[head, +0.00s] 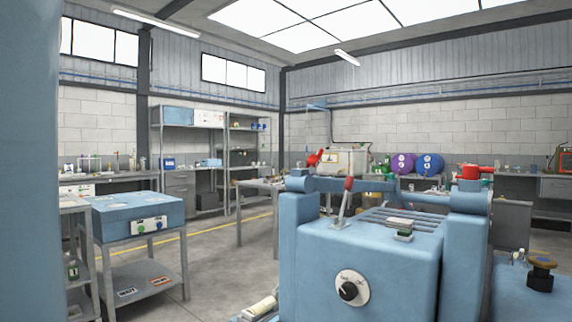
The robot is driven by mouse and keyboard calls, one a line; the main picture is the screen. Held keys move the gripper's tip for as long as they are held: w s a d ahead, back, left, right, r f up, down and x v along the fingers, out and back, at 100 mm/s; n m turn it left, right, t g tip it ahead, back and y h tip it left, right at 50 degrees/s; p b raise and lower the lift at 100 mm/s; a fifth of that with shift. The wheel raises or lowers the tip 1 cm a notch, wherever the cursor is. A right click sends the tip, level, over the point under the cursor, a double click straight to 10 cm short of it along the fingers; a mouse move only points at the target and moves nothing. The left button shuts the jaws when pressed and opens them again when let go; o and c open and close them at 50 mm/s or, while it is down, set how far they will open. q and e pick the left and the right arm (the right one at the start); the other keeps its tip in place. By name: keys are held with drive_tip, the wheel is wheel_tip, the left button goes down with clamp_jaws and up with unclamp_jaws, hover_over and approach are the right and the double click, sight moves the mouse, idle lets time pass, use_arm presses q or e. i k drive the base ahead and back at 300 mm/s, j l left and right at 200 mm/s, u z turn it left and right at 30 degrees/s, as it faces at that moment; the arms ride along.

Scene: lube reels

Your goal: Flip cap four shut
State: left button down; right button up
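Cap four cannot be made out in the head view; no numbered cap is readable at this distance. A purple round reel or drum end (403,163) and a blue one (429,164) sit side by side at the far wall, right of the middle. Any caps on or near them are too small to tell. Neither of my grippers shows in the head view.
A large blue machine (365,262) with a black knob (349,289) and a red-tipped lever (345,198) fills the near right. A blue-topped bench (137,210) stands at left. A blue surface blocks the left edge. Grey floor (215,255) is open between bench and machine.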

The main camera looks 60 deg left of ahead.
sight(313, 160)
drive_tip(key=u, duration=1.65)
